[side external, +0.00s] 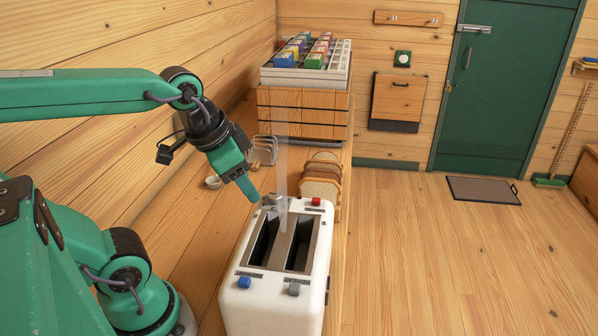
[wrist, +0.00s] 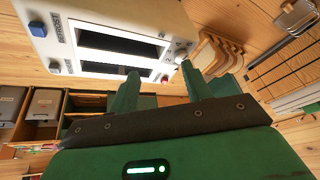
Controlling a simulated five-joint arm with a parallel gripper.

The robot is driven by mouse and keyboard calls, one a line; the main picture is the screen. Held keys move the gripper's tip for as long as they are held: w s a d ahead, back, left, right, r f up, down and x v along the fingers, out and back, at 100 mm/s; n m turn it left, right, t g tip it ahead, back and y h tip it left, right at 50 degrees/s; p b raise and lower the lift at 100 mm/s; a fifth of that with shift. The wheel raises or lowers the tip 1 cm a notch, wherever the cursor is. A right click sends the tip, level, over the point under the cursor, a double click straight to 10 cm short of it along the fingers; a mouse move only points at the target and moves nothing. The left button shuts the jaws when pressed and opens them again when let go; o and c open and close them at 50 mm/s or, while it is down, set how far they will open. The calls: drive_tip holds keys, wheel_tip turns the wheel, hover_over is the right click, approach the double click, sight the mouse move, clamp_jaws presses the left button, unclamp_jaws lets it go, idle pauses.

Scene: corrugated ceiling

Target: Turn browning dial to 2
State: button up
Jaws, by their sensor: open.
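A white two-slot toaster (side external: 232,307) stands on the wooden counter. It also shows in the wrist view (wrist: 90,15). A red button (side external: 316,201) is at the far right corner. My gripper (side external: 253,195) is beside the toaster's far left corner, partly covering a grey part there. In the wrist view my gripper (wrist: 160,68) has its fingers apart, with nothing held.
Bread slices (side external: 322,185) stand behind the toaster, with a wire rack (side external: 265,150) to their left. A wooden crate (side external: 302,113) bears a tray of colored boxes. A faint translucent vertical strip (side external: 283,165) rises above the toaster.

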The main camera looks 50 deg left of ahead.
drive_tip(key=w+m, duration=0.2)
drive_tip(key=m+g, duration=0.4)
drive_tip(key=m, duration=0.5)
approach(275, 195)
drive_tip(key=shift+s+d+f, duration=0.15)
drive_tip(key=shift+s+d, duration=0.05)
drive_tip(key=shift+w+a+f+m+g, duration=0.1)
drive_tip(key=shift+w+a+m+g, duration=0.15)
drive_tip(key=shift+m, duration=0.3)
drive_tip(key=shift+w+m+g, duration=0.15)
drive_tip(key=shift+w+m, duration=0.2)
drive_tip(key=shift+m, duration=0.2)
drive_tip(key=shift+f, duration=0.15)
drive_tip(key=shift+f, duration=3.75)
drive_tip(key=c, duration=1)
